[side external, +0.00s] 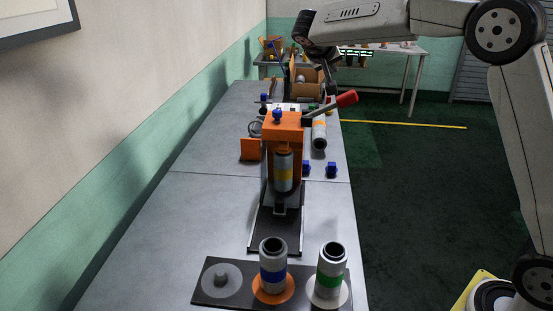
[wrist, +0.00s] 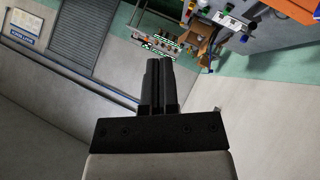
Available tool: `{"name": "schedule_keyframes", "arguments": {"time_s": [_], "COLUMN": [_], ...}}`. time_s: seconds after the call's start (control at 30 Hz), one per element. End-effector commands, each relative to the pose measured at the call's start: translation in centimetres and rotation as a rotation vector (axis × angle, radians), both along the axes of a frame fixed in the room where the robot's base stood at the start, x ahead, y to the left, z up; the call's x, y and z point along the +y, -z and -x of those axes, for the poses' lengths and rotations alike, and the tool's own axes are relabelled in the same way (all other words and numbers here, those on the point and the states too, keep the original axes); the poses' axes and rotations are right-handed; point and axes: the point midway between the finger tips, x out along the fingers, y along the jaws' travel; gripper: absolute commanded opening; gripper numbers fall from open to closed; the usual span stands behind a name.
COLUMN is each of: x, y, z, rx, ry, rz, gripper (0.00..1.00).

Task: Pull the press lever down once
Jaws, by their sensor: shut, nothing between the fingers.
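A can with a yellow band (side external: 284,172) stands in the press under the head. My gripper (side external: 332,88) is shut and empty, high beside the lever; in the side view its tips show just above and left of the red handle. I cannot tell whether they touch. The wrist view shows the closed fingers (wrist: 158,72) with nothing between them.
In front, a dark tray (side external: 238,298) bears a blue-banded can (side external: 273,265), a green-banded can (side external: 330,270) and an empty grey round spot. Another can (side external: 319,134) and small blue parts (side external: 331,170) lie right of the press. The table's left front is clear.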

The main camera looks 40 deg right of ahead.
Motion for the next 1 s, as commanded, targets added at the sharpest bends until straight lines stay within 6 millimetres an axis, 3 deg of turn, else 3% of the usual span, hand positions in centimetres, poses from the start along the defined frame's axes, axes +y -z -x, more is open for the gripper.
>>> {"name": "schedule_keyframes", "arguments": {"time_s": [0.3,0.63,1.0], "x": [-3.5,-4.5,-4.7], "y": [3.1,5.7,6.1], "z": [-1.0,0.2,0.3], "rx": [0.001,0.001,-0.001], "ry": [0.001,0.001,0.000], "rz": [-0.001,-0.001,-0.001], "gripper": [0.00,0.00,0.00]}}
